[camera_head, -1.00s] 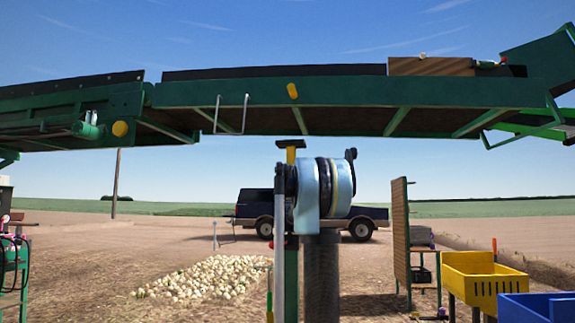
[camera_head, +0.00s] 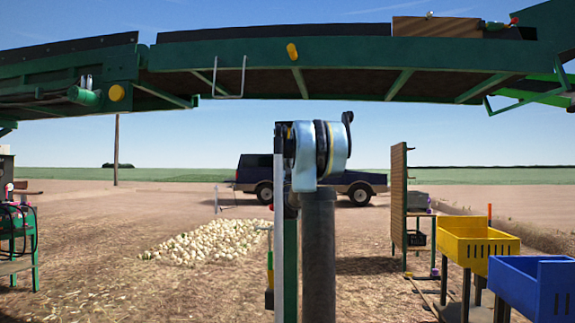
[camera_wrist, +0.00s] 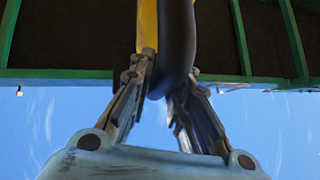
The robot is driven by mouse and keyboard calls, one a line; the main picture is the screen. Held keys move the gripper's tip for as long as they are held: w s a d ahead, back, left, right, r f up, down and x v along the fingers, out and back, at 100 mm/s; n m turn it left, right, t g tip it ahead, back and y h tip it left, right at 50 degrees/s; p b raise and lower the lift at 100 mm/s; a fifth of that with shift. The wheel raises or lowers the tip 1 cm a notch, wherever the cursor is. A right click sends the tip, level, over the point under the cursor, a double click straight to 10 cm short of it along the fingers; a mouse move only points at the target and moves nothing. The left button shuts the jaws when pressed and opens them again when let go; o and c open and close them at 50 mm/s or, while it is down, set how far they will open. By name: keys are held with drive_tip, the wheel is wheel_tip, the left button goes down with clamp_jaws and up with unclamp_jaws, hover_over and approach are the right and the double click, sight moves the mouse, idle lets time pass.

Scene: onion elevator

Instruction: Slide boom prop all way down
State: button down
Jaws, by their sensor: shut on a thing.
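The boom prop stands under the elevator boom (camera_head: 350,65). Its green lower post (camera_head: 291,255) shows below my arm in the head view, and what seems to be its dark top edge shows just left of the arm. In the wrist view its yellow upper part (camera_wrist: 147,25) rises at the top, beside a dark rounded part (camera_wrist: 178,45) that partly hides it. My gripper (camera_wrist: 163,85) is shut on the prop, its fingers close around the yellow and dark parts. The exact contact is hidden. My arm hides the gripper in the head view.
Yellow (camera_head: 478,242) and blue (camera_head: 535,285) crates stand at right, by a brown upright board (camera_head: 398,200). An onion heap (camera_head: 210,240) lies left of the prop. A dark pickup (camera_head: 255,175) is parked behind. Open ground lies at left.

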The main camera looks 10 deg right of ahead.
drive_tip(key=c, duration=1.5)
unclamp_jaws()
drive_tip(key=shift+f, duration=0.1)
drive_tip(key=v, duration=1.2)
drive_tip(key=shift+w, duration=0.1)
